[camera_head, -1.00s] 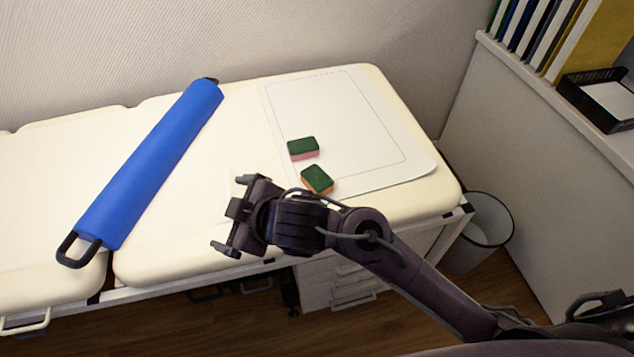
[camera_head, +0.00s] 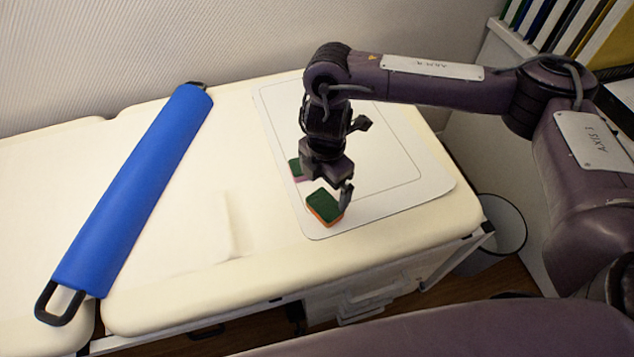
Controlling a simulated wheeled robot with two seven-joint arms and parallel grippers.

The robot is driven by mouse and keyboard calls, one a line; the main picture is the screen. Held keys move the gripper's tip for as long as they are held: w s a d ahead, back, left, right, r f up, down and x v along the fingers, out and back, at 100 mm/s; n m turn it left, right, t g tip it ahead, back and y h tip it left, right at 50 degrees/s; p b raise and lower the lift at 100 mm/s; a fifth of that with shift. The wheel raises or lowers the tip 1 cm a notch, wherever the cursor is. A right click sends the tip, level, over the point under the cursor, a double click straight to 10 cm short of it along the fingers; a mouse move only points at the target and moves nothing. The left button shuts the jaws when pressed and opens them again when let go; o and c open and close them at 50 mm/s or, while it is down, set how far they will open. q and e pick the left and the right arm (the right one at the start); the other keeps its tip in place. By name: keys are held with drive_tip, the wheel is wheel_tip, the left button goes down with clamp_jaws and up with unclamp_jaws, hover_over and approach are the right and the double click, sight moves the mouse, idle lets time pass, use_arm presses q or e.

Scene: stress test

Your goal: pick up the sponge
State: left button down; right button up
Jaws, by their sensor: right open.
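Two sponges lie on the white mat (camera_head: 400,195) on the cream couch. The nearer one, a green-topped sponge with an orange underside (camera_head: 324,207), lies near the mat's front left corner. The other, a green-topped sponge with a pink underside (camera_head: 295,167), lies behind it and is partly hidden by my right gripper. My right gripper (camera_head: 328,185) points down, open and empty, just behind the orange sponge in the picture. One finger shows at that sponge's right edge; the other is hard to make out. I cannot tell whether it touches either sponge. My left gripper is out of view.
A long blue roll (camera_head: 135,190) with black handles lies across the couch on the left. A waste bin (camera_head: 500,232) stands on the floor at the right. A cabinet with folders (camera_head: 560,30) stands at the back right. The couch between roll and mat is clear.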

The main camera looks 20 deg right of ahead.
sight(325, 203)
drive_tip(key=shift+w+d+f, duration=0.1)
drive_tip(key=shift+w+d, duration=0.05)
drive_tip(key=shift+d, duration=0.15)
drive_tip(key=f, duration=0.1)
drive_tip(key=s+f+b, duration=0.1)
drive_tip(key=f, duration=0.1)
drive_tip(key=shift+s+a+f, duration=0.1)
drive_tip(key=shift+f, duration=0.15)
wheel_tip(325, 203, down, 3)
drive_tip(key=shift+a+r+b, duration=0.1)
drive_tip(key=shift+r+b, duration=0.05)
drive_tip(key=shift+b, duration=0.4)
drive_tip(key=shift+f, duration=0.35)
drive_tip(key=c, duration=0.7)
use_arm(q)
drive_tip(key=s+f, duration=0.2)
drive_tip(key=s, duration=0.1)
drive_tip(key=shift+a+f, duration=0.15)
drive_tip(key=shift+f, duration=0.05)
use_arm(e)
drive_tip(key=c, duration=0.4)
drive_tip(key=shift+w+r, duration=0.1)
drive_tip(key=shift+w, duration=0.1)
